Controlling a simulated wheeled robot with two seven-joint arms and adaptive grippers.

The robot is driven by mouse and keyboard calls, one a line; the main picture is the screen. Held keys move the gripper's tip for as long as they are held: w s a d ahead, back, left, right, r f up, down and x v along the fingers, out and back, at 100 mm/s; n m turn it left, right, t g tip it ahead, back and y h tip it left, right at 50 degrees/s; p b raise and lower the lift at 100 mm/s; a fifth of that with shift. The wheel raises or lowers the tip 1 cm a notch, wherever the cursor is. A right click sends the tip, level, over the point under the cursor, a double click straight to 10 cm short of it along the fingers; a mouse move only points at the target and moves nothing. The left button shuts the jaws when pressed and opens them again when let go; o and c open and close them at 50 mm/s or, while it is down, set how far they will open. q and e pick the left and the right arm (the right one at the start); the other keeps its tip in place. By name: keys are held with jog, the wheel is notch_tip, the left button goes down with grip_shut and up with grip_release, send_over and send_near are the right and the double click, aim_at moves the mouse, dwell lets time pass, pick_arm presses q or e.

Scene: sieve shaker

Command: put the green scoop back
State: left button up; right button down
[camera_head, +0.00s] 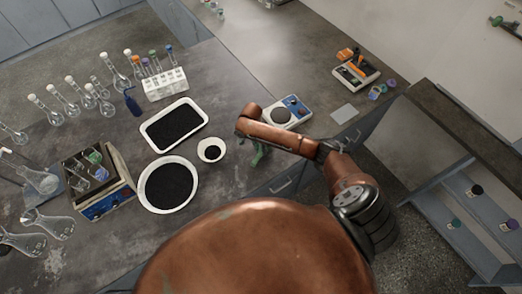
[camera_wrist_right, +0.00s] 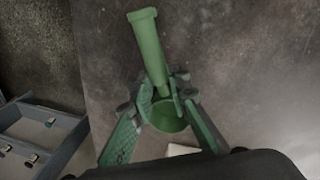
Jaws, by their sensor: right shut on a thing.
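The green scoop (camera_wrist_right: 148,48) is in my right gripper (camera_wrist_right: 164,95). In the right wrist view its round handle points up and away and its hollow cup lies between the two fingers. The fingers close in on it from both sides near the joint of handle and cup. In the head view a bit of green (camera_head: 257,157) shows below my right wrist, beside the small white bowl and near the bench's front edge. I cannot tell there whether it is scoop or finger. The scoop appears to be above the grey bench (camera_head: 225,75). My left gripper is out of view.
A balance (camera_head: 300,105) stands just behind my right arm. Flasks (camera_head: 70,108) and a tube rack (camera_head: 165,88) fill the left.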

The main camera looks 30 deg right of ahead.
jog(key=c, duration=1.8)
grip_release()
jog(key=shift+f, duration=0.1)
jog(key=shift+c, duration=0.2)
notch_tip(320, 180, up, 12)
jog(key=w+a, duration=0.1)
jog(key=shift+w, duration=0.4)
